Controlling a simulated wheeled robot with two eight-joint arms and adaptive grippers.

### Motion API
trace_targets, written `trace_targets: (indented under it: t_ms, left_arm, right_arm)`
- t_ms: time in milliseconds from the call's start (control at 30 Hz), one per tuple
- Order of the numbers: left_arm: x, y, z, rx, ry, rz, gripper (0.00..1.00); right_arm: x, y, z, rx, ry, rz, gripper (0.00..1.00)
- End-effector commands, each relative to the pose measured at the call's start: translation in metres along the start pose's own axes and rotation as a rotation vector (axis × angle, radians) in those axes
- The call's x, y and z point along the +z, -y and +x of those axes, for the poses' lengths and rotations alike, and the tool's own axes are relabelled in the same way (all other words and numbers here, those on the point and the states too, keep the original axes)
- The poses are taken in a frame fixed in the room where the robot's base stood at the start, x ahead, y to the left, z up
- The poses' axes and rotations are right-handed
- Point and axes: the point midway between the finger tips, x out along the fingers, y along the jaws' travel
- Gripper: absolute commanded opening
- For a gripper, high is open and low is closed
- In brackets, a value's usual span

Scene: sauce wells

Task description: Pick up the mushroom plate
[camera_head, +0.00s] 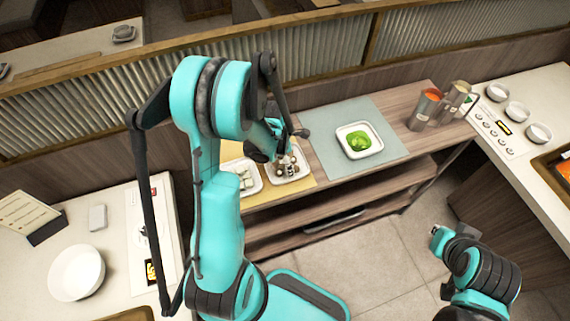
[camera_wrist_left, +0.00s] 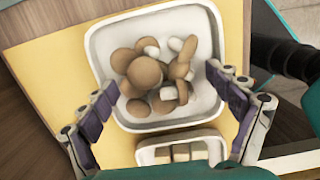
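The mushroom plate (camera_wrist_left: 185,16) is a white square dish of brown and pale mushroom pieces, resting on a yellow mat. In the head view the mushroom plate (camera_head: 290,181) is partly hidden by my left arm. My left gripper (camera_wrist_left: 160,78) is open over the plate, one finger near its left rim and one near its right rim. I cannot tell whether the fingers touch it. In the head view my left gripper (camera_head: 276,152) is mostly hidden. My right gripper (camera_head: 438,236) hangs away at the lower right, its opening unclear.
A white plate of pale blocks (camera_wrist_left: 143,155) sits close beside the mushroom plate on the yellow mat (camera_wrist_left: 60,60). A plate of greens (camera_head: 341,150) stands on the grey-green mat (camera_head: 385,118). Metal cups (camera_head: 424,112) stand at the shelf's right. A slatted partition (camera_head: 330,42) rises behind.

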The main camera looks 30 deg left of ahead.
Motion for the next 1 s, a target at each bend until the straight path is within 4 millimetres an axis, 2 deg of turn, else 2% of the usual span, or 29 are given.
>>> trace_targets:
  t_ms: [33, 167, 200, 633, 767, 867, 1000]
  left_arm:
    - [0.000, 0.000, 0.000, 0.000, 0.000, 0.000, 0.68]
    - [0.000, 0.000, 0.000, 0.000, 0.000, 0.000, 0.33]
    - [0.000, 0.000, 0.000, 0.000, 0.000, 0.000, 0.29]
    - [0.001, 0.000, -0.006, 0.000, 0.000, 0.000, 0.29]
    - [0.003, 0.000, -0.023, 0.000, 0.000, 0.000, 0.29]
    - [0.005, 0.000, -0.043, 0.000, 0.000, 0.000, 0.29]
    - [0.026, 0.022, -0.060, -0.001, 0.000, 0.007, 0.29]
  right_arm:
    - [0.000, 0.000, 0.000, 0.000, 0.000, 0.000, 0.00]
    - [0.000, 0.000, 0.000, 0.000, 0.000, 0.000, 0.00]
    - [0.000, 0.000, 0.000, 0.000, 0.000, 0.000, 0.00]
    - [-0.005, 0.000, -0.006, 0.000, 0.000, 0.000, 0.00]
    - [-0.007, 0.000, -0.010, 0.000, 0.000, 0.000, 0.00]
    - [-0.010, 0.000, -0.014, 0.000, 0.000, 0.000, 0.00]
    - [-0.013, 0.000, -0.018, 0.000, 0.000, 0.000, 0.00]
